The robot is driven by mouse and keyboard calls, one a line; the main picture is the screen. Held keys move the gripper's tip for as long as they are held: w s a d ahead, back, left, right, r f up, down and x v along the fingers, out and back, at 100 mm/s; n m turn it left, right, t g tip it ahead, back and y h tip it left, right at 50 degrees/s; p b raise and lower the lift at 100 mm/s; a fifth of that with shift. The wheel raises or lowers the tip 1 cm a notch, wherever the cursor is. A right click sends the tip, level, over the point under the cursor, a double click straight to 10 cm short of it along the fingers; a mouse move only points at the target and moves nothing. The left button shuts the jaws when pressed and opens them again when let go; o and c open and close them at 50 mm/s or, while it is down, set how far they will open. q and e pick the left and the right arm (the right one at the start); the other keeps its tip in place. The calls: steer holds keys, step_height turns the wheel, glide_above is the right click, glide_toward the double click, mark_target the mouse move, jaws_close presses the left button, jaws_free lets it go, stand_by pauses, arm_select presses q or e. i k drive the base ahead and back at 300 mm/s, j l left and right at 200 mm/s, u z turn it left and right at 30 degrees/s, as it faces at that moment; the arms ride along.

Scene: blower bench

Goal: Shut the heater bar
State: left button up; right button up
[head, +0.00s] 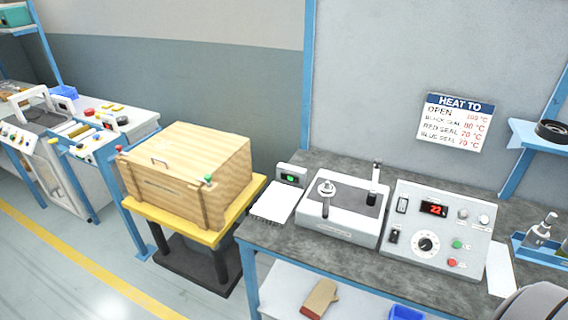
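A light grey bench machine (345,228) stands on the dark worktop. On top it has a round fitting with a dark-tipped lever (326,190) at the left and an upright post with a black grip (373,198) at the right. I cannot tell for certain which of these parts is the heater bar; the upright post looks raised. Beside it on the right is a control box (440,226) with a red display (433,209) that reads about 22, a black dial (425,244), and green and red buttons.
A small box with a green display (291,174) and a white sheet (275,202) lie left of the machine. A "HEAT TO" sign (455,122) hangs on the wall. Bottles (541,231) stand at right. A wooden crate (187,170) sits on a yellow-topped stand at left.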

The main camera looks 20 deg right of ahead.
mark_target(377, 162)
steer(key=z, duration=1.45)
